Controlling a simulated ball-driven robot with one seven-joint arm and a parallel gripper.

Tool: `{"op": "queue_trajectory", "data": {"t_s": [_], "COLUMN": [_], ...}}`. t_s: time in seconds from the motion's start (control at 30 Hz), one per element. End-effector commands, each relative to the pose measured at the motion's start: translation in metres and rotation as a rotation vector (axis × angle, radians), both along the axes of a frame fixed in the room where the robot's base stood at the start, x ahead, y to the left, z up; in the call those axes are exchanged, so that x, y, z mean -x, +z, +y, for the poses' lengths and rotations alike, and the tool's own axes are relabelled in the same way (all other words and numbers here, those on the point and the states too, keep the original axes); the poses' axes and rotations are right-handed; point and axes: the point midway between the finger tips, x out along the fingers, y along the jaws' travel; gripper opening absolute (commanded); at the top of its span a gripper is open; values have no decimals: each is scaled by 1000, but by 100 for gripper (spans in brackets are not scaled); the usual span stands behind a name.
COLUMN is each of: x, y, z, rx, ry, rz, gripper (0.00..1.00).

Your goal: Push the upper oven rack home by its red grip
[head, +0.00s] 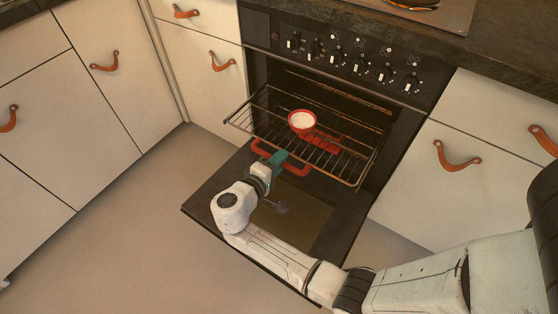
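The upper oven rack (262,113) is a wire rack standing partly out of the open oven. Its red grip (295,169) runs along the rack's front edge. A red bowl with pale contents (302,122) sits on the rack, beside a red slatted piece (325,141). My gripper (277,160) is at the red grip, near its middle, and overlaps it in the head view. The fingertips are small and partly hidden, so I cannot tell whether they close around the grip or only touch it.
The oven door (207,189) is folded down below the rack, under my arm. Control knobs (338,54) line the panel above. Cream cabinets with leather pulls (457,157) stand on both sides. The floor (130,220) at the left is clear.

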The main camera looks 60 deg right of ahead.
Motion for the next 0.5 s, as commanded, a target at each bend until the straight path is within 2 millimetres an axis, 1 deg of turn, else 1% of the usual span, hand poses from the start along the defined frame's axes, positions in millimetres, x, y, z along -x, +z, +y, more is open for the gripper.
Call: {"op": "queue_trajectory", "data": {"t_s": [0.03,0.13,0.17,0.5], "x": [0,0,0,0], "y": [0,0,0,-1], "z": [0,0,0,0], "rx": [0,-1,-1,-1], "ry": [0,0,0,0], "rz": [0,0,0,1], "gripper": [11,1,0,0]}}
